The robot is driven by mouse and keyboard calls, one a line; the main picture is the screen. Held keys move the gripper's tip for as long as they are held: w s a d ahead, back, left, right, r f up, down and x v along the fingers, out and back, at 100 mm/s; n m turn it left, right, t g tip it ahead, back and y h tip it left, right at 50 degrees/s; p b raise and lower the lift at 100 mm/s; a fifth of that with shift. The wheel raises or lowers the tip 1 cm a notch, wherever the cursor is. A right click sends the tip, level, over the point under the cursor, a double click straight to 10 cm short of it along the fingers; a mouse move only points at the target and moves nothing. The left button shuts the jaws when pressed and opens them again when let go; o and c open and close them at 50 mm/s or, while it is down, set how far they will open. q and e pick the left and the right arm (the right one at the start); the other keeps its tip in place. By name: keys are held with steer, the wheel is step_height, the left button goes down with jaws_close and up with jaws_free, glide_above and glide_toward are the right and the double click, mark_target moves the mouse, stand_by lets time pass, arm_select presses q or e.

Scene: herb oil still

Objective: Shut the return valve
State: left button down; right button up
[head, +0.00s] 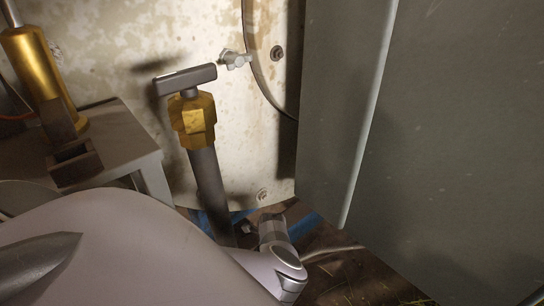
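A valve with a dark grey T-shaped handle (186,79) and a brass hexagonal body (193,122) stands on top of a dark upright pipe (208,182), left of centre in the head view. I take it as the return valve; no label shows. Its handle bar lies crosswise to the pipe, tilted slightly up to the right. Nothing touches the handle. Pale links of my own arm fill the lower left and hide the foot of the pipe. Neither of my grippers can be made out in this view.
A stained pale wall or tank (230,160) with a small metal wing-shaped fitting (236,60) stands behind the valve. A large grey-green panel (440,120) blocks the right. A brass cylinder (33,68) and a small brown open box (76,163) are by a grey bench (122,140) at left.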

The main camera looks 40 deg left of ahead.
stand_by(0.5)
arm_select(q)
steer(key=c, duration=1.1)
jaws_free()
steer(key=shift+r, duration=0.1)
arm_select(e)
steer(key=shift+r, duration=0.1)
arm_select(q)
steer(key=shift+r+p, duration=0.65)
steer(key=shift+p, duration=0.1)
step_height(320, 180, up, 2)
steer(key=shift+r+p, duration=0.1)
steer(key=shift+p, duration=0.95)
steer(key=shift+r+p, duration=0.85)
steer(key=shift+r, duration=0.05)
steer(key=shift+r+p, duration=0.8)
steer(key=shift+r, duration=0.05)
arm_select(e)
steer(key=shift+s+d+r+g+h, duration=0.2)
steer(key=shift+d+h, duration=0.2)
steer(key=shift+d, duration=0.15)
steer(key=shift+s+d+r+g+h, duration=0.1)
steer(key=shift+d+r+h, duration=0.1)
steer(key=shift+d+h, duration=0.3)
steer(key=shift+s+d+r+g+h, duration=0.1)
steer(key=shift+s+d+r+h, duration=0.15)
steer(key=shift+d, duration=0.35)
steer(key=shift+w+n, duration=0.1)
steer(key=shift+n, duration=0.2)
